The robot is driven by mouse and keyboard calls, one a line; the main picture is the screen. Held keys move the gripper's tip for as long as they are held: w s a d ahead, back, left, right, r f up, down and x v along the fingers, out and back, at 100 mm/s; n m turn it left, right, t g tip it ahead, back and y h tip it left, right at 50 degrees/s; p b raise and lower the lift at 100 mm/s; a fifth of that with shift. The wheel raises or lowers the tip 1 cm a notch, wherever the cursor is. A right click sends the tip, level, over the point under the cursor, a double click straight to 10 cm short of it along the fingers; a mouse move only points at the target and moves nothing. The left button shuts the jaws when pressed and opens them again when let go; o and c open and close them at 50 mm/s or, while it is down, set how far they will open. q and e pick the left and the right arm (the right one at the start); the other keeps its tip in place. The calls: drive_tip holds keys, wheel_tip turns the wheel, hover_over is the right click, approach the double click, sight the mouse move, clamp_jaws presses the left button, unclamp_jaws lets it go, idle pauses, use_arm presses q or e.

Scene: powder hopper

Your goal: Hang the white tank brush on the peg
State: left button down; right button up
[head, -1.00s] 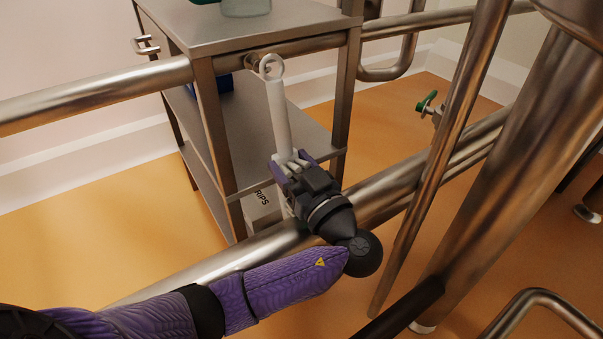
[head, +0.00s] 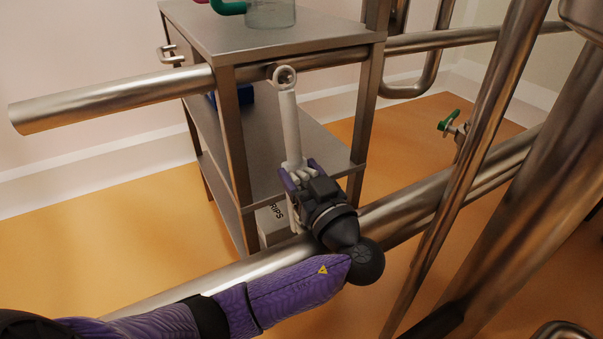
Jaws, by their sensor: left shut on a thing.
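The white tank brush (head: 290,125) is upright, with a ring (head: 285,77) at the top of its pale handle. My left gripper (head: 297,176) is shut on the lower part of the handle. The part of the brush below the jaws is mostly hidden by the gripper. A small metal stub, perhaps the peg (head: 270,71), shows just left of the ring. I cannot tell whether the ring is around it, touching it or only in front of it. My right gripper is not in view.
A lower thick pipe (head: 405,215) and slanted pipes on the right lie near my arm. Orange floor is open at left.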

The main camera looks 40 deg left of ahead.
use_arm(q)
unclamp_jaws()
drive_tip(key=shift+d, duration=0.2)
drive_tip(key=p+v, duration=0.2)
drive_tip(key=v, duration=0.7)
drive_tip(key=shift+s+d+f, duration=0.15)
drive_tip(key=shift+s+d, duration=0.1)
